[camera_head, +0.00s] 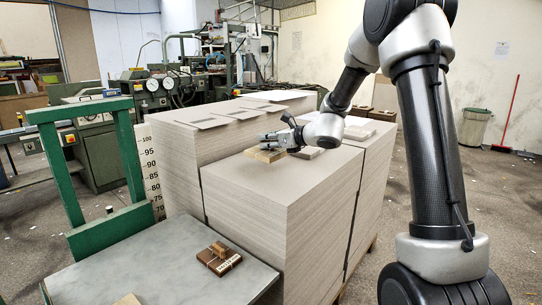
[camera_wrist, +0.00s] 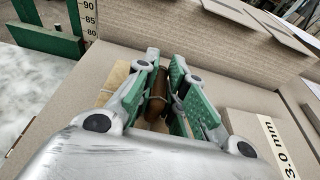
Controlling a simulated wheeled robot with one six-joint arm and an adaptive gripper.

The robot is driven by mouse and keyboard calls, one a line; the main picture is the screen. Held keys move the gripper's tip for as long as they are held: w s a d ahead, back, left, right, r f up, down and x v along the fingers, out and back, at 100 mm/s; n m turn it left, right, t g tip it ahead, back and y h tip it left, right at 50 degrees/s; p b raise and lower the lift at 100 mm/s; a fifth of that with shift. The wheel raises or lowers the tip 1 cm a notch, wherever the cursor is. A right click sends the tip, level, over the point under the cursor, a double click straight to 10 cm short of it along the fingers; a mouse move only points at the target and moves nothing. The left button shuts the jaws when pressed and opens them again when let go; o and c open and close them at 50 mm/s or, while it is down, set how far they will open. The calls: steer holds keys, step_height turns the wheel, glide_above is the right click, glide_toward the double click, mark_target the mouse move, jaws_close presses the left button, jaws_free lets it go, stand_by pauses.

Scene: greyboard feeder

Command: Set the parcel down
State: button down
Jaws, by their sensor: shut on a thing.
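The parcel (camera_head: 264,154) is a flat tan block at the far left part of the top of the front greyboard stack (camera_head: 270,190). My gripper (camera_head: 280,141) is over it. In the wrist view the fingers (camera_wrist: 163,85) close on a brown rounded piece (camera_wrist: 157,88) on the parcel, whose tan top (camera_wrist: 116,80) shows beside the left finger. The parcel is at or just above the board surface; I cannot tell if it touches. My fingers hide much of it.
A grey table (camera_head: 165,268) at front left holds a brown tied parcel (camera_head: 216,262). A green post frame (camera_head: 125,150) and height scale (camera_head: 152,165) stand left of the stack. A labelled grey block (camera_wrist: 262,135) lies right of my gripper. The near stack top is clear.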

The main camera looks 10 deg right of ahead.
mark_target(267, 154)
steer(key=shift+f, duration=2.55)
steer(key=shift+f, duration=0.1)
steer(key=c, duration=1.5)
jaws_free()
